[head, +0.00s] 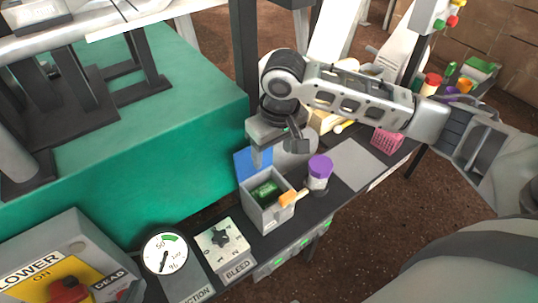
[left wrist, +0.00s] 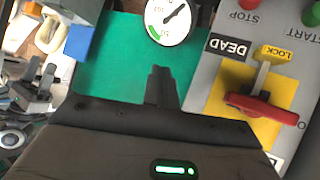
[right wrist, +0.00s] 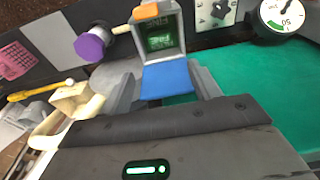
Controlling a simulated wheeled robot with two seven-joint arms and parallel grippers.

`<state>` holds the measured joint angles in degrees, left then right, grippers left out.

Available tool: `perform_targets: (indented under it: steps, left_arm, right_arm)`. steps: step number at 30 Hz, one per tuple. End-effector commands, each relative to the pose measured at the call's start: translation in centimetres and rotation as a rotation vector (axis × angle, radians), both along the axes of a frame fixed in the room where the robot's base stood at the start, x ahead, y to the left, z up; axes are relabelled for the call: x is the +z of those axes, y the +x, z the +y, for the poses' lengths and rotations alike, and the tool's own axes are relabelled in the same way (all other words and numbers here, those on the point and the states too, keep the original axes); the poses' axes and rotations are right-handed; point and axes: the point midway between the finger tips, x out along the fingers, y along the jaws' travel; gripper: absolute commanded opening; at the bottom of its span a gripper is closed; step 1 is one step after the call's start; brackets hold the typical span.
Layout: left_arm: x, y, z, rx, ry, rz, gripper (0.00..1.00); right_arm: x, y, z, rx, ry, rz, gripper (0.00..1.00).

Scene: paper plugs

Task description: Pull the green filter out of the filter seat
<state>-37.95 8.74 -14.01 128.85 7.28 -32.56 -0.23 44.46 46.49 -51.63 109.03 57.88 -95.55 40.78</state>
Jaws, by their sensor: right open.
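The green filter (head: 264,189) sits inside the grey box-shaped filter seat (head: 270,214). The seat's blue lid (head: 253,162) stands open and an orange latch (head: 291,198) is on its side. In the right wrist view the green filter (right wrist: 160,38) shows lettering inside the seat, beyond the blue lid (right wrist: 167,78). My right gripper (head: 278,152) is open and empty, above and behind the seat. Its fingers (right wrist: 165,88) lie on either side of the lid in the right wrist view. My left gripper (left wrist: 160,86) looks shut and empty in the left wrist view, near the control panel; I cannot make it out in the head view.
A purple-capped jar (head: 319,174) stands just right of the seat. A bleed knob box (head: 223,243) and a gauge (head: 165,252) stand to its left. The LOWER panel (head: 60,262) with its red switch is at front left. A large green block (head: 150,130) borders the bench.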

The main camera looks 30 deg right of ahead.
Motion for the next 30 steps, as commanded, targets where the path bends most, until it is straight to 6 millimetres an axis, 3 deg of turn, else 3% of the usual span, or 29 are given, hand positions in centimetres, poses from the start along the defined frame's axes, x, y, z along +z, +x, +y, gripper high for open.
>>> perform_targets:
  steps: [5,21,26,30]
  left_arm:
    - [-1.0,0.1,-0.2,-0.008,-0.002,0.011,0.00]
    - [-7.2,0.6,-1.6,-0.057,-0.009,0.114,0.00]
    - [-7.9,0.9,-1.8,-0.065,-0.012,0.119,0.00]
    - [-7.4,1.2,-1.9,-0.065,-0.021,0.085,0.00]
  right_arm:
    - [-1.7,0.2,-0.1,-0.005,-0.003,0.004,0.62]
    - [-12.1,1.4,0.1,-0.002,-0.002,0.002,0.62]
    - [-14.3,1.7,0.1,-0.001,-0.003,0.001,0.62]
    - [-15.4,1.9,0.2,0.000,-0.002,-0.001,0.62]
